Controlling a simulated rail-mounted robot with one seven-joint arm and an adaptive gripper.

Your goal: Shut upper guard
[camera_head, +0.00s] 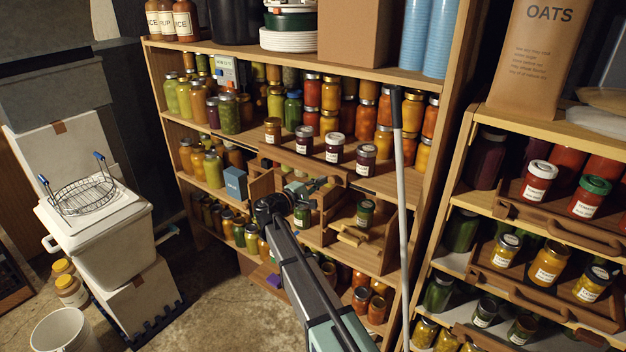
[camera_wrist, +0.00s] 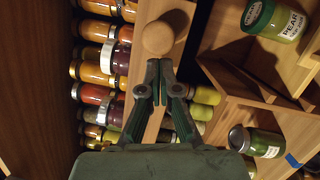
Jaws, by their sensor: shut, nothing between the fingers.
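A brown wooden rail (camera_head: 303,162), which looks like the upper guard, runs along the front of the middle shelf, below a row of small dark jars. My gripper (camera_head: 322,186) is just below and in front of this rail, with its fingers shut and empty. In the wrist view the closed fingertips (camera_wrist: 163,72) point at a round wooden knob (camera_wrist: 158,37) just beyond them. A wooden strip (camera_wrist: 177,20) runs behind the knob. I cannot tell whether the fingertips touch the knob or the wood. My arm hides part of the shelves below.
Jars stand close around the gripper, including a pear jar (camera_wrist: 272,20) and a green jar (camera_wrist: 255,141) in wooden compartments. A grey pole (camera_head: 401,190) stands upright right of the gripper. A second rack (camera_head: 548,125) stands at right. Some floor (camera_head: 215,285) is clear at left.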

